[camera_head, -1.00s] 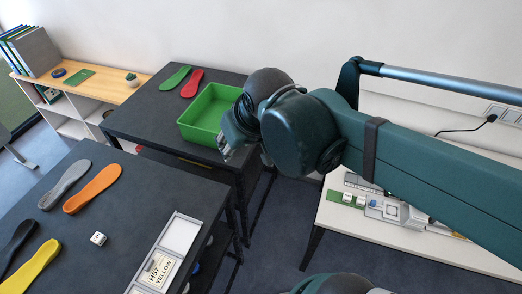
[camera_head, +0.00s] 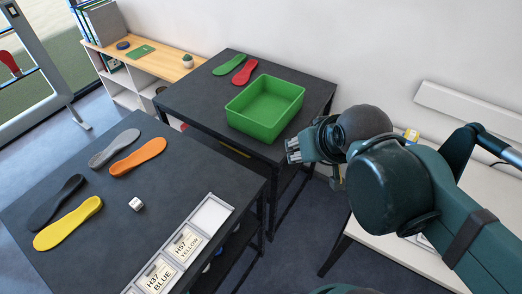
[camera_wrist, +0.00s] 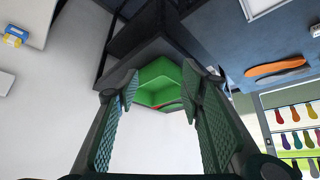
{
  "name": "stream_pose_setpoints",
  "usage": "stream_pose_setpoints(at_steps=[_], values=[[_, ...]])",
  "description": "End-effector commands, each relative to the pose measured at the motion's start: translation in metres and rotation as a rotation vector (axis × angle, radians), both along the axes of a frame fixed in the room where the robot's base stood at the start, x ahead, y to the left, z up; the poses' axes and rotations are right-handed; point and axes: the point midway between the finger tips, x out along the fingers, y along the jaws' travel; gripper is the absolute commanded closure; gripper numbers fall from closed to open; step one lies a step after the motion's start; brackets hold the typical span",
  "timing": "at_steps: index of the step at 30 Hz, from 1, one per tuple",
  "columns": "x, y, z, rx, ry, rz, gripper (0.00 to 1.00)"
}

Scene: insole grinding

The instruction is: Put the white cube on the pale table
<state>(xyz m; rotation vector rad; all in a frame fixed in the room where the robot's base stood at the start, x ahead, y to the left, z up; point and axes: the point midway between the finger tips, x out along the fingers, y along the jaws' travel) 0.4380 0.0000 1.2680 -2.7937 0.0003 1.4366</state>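My gripper (camera_head: 292,150) is in the air just right of the green bin, far from the cube. In the wrist view its two fingers (camera_wrist: 165,85) are apart with nothing between them but the background.
A green bin (camera_head: 240,118) stands on the far dark table (camera_head: 190,95) with a green and a red insole. Several insoles and a labelled tray (camera_head: 186,243) lie on the near table.

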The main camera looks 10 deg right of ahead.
Motion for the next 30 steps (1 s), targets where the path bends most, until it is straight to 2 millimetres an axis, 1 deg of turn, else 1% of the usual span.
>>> stream_pose_setpoints(at_steps=[11, 17, 23, 30], values=[[0.001, 0.001, 0.000, 0.001, 0.002, 0.000, 0.61], [0.009, 0.009, 0.003, 0.016, 0.017, -0.008, 0.61], [0.025, 0.026, 0.006, 0.042, 0.051, -0.029, 0.61], [0.049, 0.056, 0.009, 0.077, 0.104, -0.072, 0.61]])
